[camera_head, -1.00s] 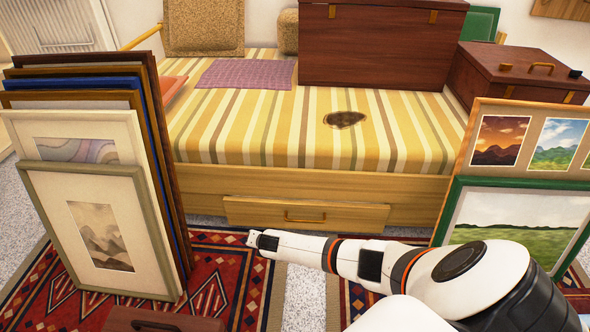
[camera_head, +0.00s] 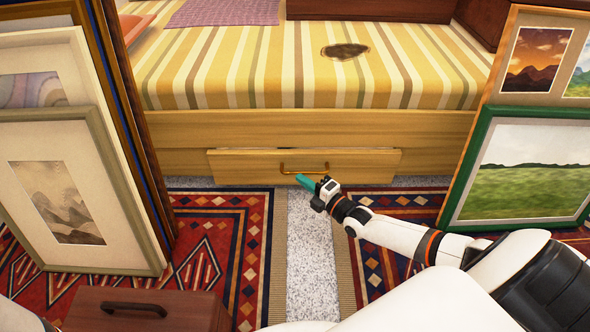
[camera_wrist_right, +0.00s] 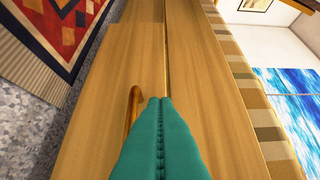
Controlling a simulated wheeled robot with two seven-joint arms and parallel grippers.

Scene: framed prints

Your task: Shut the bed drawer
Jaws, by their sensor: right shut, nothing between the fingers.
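The bed drawer (camera_head: 245,167) is a light wooden front with a curved brass-brown handle (camera_head: 304,168), low in the bed base (camera_head: 220,128). Its front stands out a little from the base, so it looks slightly open. My right gripper (camera_head: 306,182), with teal fingers, is shut and empty in front of the drawer, just below the handle. In the right wrist view, the shut fingers (camera_wrist_right: 158,105) point at the drawer front (camera_wrist_right: 110,90), beside the handle (camera_wrist_right: 132,105). I cannot tell whether they touch it. My left gripper is not in view.
Framed prints lean in a stack at the left (camera_head: 50,190) and another group at the right (camera_head: 530,165). A brown case (camera_head: 148,310) lies at the front left. Patterned rugs (camera_head: 225,240) cover the floor, with a clear grey strip (camera_head: 313,260) between them.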

